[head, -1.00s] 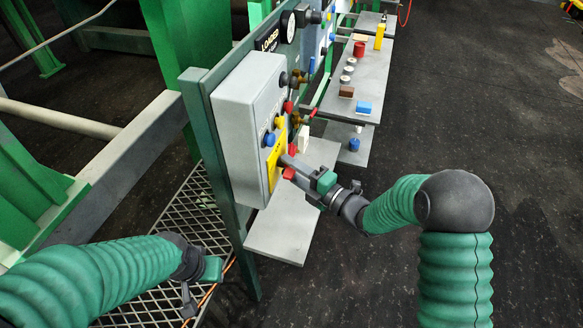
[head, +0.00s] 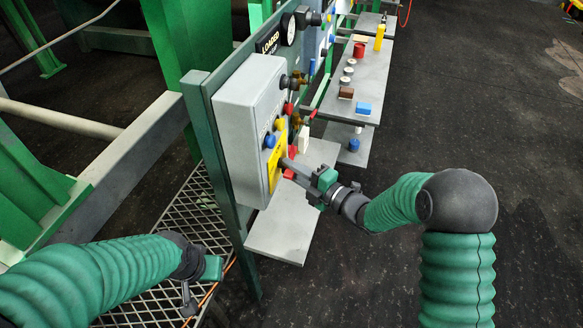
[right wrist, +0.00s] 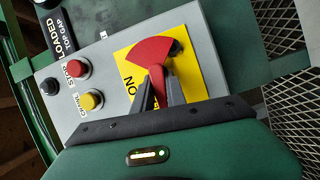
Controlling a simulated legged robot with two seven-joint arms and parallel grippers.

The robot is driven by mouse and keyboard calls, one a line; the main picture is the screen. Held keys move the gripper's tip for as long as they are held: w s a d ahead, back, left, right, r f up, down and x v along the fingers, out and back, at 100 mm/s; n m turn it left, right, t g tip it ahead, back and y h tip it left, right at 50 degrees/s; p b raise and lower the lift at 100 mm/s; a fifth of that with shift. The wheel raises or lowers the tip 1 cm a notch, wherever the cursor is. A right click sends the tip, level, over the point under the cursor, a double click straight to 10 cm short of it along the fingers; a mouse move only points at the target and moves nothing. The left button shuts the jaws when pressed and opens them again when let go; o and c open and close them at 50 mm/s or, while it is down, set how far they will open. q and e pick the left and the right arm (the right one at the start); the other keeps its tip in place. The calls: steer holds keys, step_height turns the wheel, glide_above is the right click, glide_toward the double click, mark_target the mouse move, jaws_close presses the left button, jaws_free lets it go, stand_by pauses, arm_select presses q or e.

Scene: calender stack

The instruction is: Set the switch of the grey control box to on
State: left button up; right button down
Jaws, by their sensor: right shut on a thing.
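The grey control box (head: 247,125) is mounted on the green panel frame, with a yellow plate (head: 274,163) on its front. In the right wrist view the yellow plate (right wrist: 196,65) carries the word ON near its left edge. The red switch handle (right wrist: 155,52) widens into a fan shape in front of this plate. My right gripper (right wrist: 160,88) has its dark fingers on both sides of the handle's narrow red part, shut on it. In the head view my right gripper (head: 290,170) reaches the plate from the right. My left gripper (head: 189,296) hangs low left, away from the box; its fingers are unclear.
A grey shelf (head: 279,232) lies below. Another shelf (head: 373,75) behind holds several small items. Open dark floor lies to the right.

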steer(key=shift+r+m+h+p, duration=0.2)
steer(key=shift+m+h+p, duration=0.1)
steer(key=shift+m+p, duration=0.4)
steer(key=m+g+p, duration=0.1)
steer(key=m+p, duration=0.1)
steer(key=p, duration=0.1)
steer(key=m+g+p, duration=0.2)
steer(key=m+p, duration=0.1)
steer(key=p, duration=0.1)
steer(key=r+m+g+p, duration=0.1)
steer(key=m+p, duration=0.1)
steer(key=p, duration=0.1)
steer(key=shift+w+d+m+g+h+p, duration=0.2)
steer(key=shift+w+m+g+h+p, duration=0.1)
steer(key=shift+w+g+p, duration=0.1)
steer(key=shift+w+f+m+g+p, duration=0.1)
steer(key=shift+m+g+p, duration=0.5)
steer(key=shift+m+p, duration=0.25)
steer(key=shift+w+d+f+m+g+p, duration=0.1)
steer(key=shift+w+m+g+p, duration=0.05)
steer(key=shift+m+g+p, duration=0.5)
steer(key=c, duration=1.5)
jaws_free()
steer(key=shift+c, duration=0.2)
steer(key=shift+o, duration=0.9)
steer(key=shift+w, duration=0.15)
